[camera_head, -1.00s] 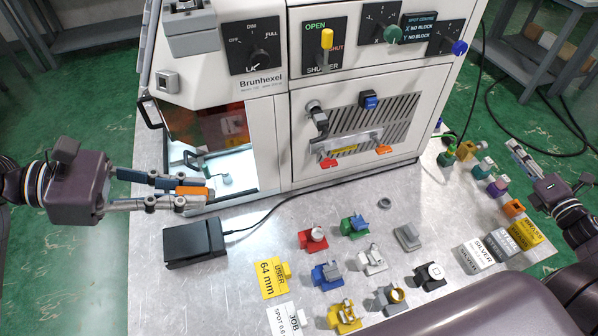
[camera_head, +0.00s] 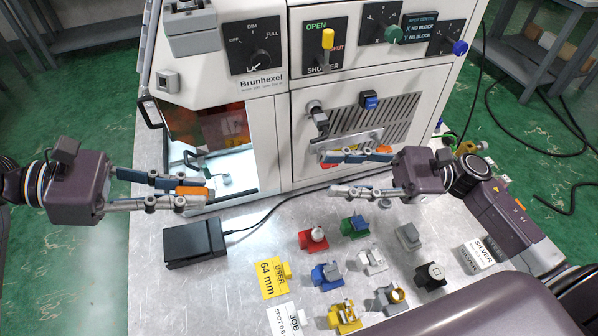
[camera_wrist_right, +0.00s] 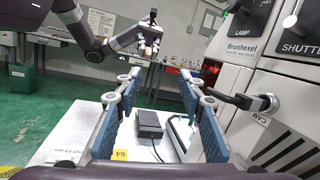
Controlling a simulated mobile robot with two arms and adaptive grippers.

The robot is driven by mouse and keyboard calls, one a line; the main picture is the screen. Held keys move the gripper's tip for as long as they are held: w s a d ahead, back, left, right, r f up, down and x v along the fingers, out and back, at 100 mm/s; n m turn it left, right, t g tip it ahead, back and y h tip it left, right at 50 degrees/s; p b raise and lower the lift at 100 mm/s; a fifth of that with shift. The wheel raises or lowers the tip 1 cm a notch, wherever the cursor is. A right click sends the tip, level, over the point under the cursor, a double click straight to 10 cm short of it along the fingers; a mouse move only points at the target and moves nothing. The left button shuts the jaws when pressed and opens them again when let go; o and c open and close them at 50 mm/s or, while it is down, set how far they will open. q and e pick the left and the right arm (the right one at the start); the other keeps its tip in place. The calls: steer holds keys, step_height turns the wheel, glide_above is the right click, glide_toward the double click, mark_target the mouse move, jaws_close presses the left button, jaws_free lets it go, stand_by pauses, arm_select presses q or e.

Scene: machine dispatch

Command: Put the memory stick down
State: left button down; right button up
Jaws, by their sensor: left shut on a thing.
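My left gripper (camera_head: 206,196) is at the left, in front of the machine's open window bay. It is shut on a small orange piece, which I take to be the memory stick (camera_head: 192,190); the fingers cover most of it. It is held above the metal table (camera_head: 150,300). My right gripper (camera_head: 327,172) is in front of the machine's lower panel, its fingers pointing left. Its fingers are spread and empty, as the right wrist view also shows (camera_wrist_right: 160,100).
The machine (camera_head: 270,115) stands behind, with a lever and knobs. A black box (camera_head: 194,243) with a cable lies below my left gripper. Several coloured fixtures, including a red one (camera_head: 312,240), fill the table's middle.

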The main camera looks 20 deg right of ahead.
mark_target(210, 193)
steer(key=w+a+r+g+h, duration=0.1)
steer(key=a+g, duration=0.1)
steer(key=a, duration=1.7)
steer(key=shift+w+a+r+m+g+h, duration=0.2)
steer(key=shift+w+a+m+g+h, duration=0.1)
steer(key=shift+m+g, duration=0.1)
jaws_close()
arm_select(q)
steer(key=c, duration=1.8)
jaws_free()
steer(key=shift+s, duration=0.1)
